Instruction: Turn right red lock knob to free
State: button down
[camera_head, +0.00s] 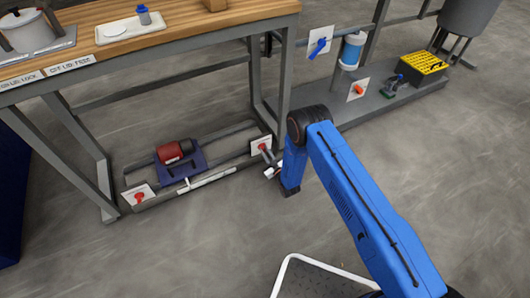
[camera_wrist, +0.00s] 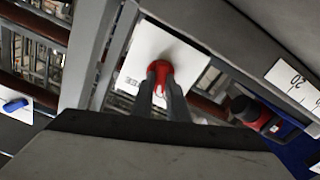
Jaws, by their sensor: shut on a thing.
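The right red lock knob (camera_wrist: 160,67) stands on a white square plate (camera_wrist: 175,45) in the wrist view. My gripper (camera_wrist: 160,84) is shut on this knob, a dark finger on each side, and covers its near part. Small lettering shows on the plate but is too small to read surely. In the head view the right plate (camera_head: 260,143) sits at the right end of the low frame under the bench, with my gripper's dark fingers in front of its knob. The other red knob (camera_head: 139,196) is on a white plate at the left end of the frame.
A red motor (camera_head: 172,152) on a blue mount and a white scale strip (camera_head: 208,184) lie between the two knobs. Bench legs (camera_head: 284,80) rise close by. Front floor is open.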

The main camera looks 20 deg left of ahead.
jog(key=m, duration=0.5)
jog(key=shift+d+m, duration=0.1)
jog(key=shift+m, duration=0.2)
jog(key=m, duration=0.5)
jog(key=shift+w+f, duration=0.1)
jog(key=shift+d, duration=0.1)
jog(key=c, duration=1.7)
grip_release()
jog(key=v, duration=1.7)
jog(key=shift+d, duration=0.1)
